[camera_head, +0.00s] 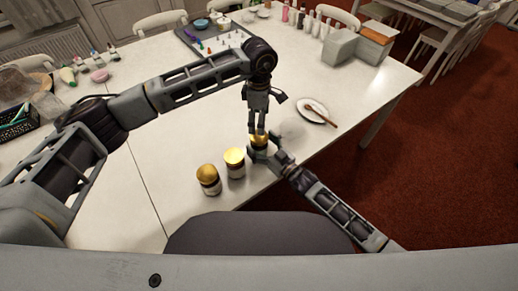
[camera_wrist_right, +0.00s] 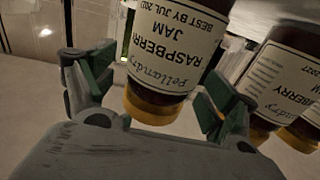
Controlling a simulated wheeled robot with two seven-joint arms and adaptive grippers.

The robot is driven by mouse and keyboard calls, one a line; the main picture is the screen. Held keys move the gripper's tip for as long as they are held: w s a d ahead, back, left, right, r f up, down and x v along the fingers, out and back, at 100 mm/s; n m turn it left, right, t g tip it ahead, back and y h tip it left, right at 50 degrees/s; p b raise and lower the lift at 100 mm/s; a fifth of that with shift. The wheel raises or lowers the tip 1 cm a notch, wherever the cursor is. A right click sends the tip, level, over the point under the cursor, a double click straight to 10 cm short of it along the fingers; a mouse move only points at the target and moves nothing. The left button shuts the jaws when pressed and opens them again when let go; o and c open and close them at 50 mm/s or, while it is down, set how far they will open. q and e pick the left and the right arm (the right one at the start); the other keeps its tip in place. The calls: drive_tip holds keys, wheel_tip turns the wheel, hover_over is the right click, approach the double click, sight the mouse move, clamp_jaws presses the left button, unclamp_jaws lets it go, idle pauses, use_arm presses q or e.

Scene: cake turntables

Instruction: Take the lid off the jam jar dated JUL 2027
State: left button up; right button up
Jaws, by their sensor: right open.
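The jam jar dated JUL (camera_wrist_right: 172,55) has a dark red body, a white raspberry jam label and a gold lid (camera_wrist_right: 152,107). It looks upside down in the right wrist view, and the year's last digit is not clear. In the head view this gold-lidded jar (camera_head: 260,140) is the rightmost of three. My right gripper (camera_head: 265,152) is open, with its green-padded fingers on either side of the jar. My left gripper (camera_head: 257,128) points down at the lid from above. Its fingertips are at the lid, but I cannot tell whether they grip it.
A plate with a wooden spoon (camera_head: 315,112) lies to the right. A grey tray (camera_head: 215,42) and bottles (camera_head: 302,20) stand farther back. The table's near edge is close.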

drive_tip(key=shift+w+a, duration=0.3)
drive_tip(key=shift+w, duration=0.05)
